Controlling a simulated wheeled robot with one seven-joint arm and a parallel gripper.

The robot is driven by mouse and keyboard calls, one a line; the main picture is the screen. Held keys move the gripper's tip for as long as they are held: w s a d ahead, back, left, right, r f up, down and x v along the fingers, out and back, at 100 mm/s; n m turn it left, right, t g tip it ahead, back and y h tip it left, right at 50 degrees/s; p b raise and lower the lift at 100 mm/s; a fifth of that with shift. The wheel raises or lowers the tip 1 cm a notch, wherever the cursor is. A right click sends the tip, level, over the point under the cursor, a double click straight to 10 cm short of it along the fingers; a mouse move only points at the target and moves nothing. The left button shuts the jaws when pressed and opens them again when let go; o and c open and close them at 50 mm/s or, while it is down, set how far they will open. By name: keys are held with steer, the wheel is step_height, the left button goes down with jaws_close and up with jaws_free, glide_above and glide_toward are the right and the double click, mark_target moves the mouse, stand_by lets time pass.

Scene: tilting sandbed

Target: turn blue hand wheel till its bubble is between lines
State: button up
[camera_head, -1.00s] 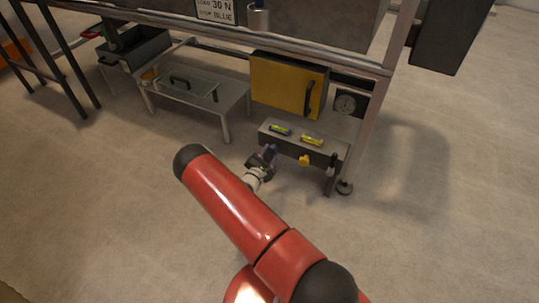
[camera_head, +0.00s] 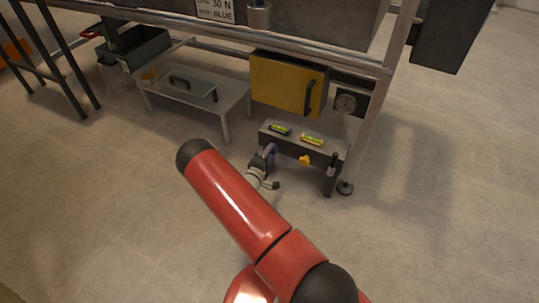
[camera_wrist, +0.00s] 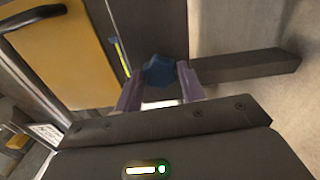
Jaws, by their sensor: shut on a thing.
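The blue hand wheel (camera_wrist: 159,70) shows in the wrist view as a faceted blue knob between the two fingers. My gripper (camera_wrist: 161,76) is shut on it, one finger on each side. In the head view my gripper (camera_head: 267,158) is at the left part of the grey box's front face, and the wheel is mostly hidden there by the fingers. On the box top sit a left vial with blue marking (camera_head: 280,129) and a right vial with yellow marking (camera_head: 312,139). Their bubbles and lines are too small to read.
A yellow hand wheel (camera_head: 304,160) is on the box front, right of my gripper. A dark lever (camera_head: 332,170) stands at the box's right end. A yellow door (camera_head: 285,84) with a dark handle is behind. A low table (camera_head: 225,103) stands left. The front floor is clear.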

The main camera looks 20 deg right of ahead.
steer(key=m+b, duration=0.4)
steer(key=m, duration=0.8)
steer(key=shift+f, duration=0.1)
steer(key=shift+m, duration=0.3)
stand_by(0.3)
steer(key=o, duration=1)
steer(key=shift+c, duration=0.2)
steer(key=shift+s+a, duration=0.1)
steer(key=v, duration=0.7)
steer(key=shift+s+a, duration=0.2)
steer(key=shift+a, duration=0.05)
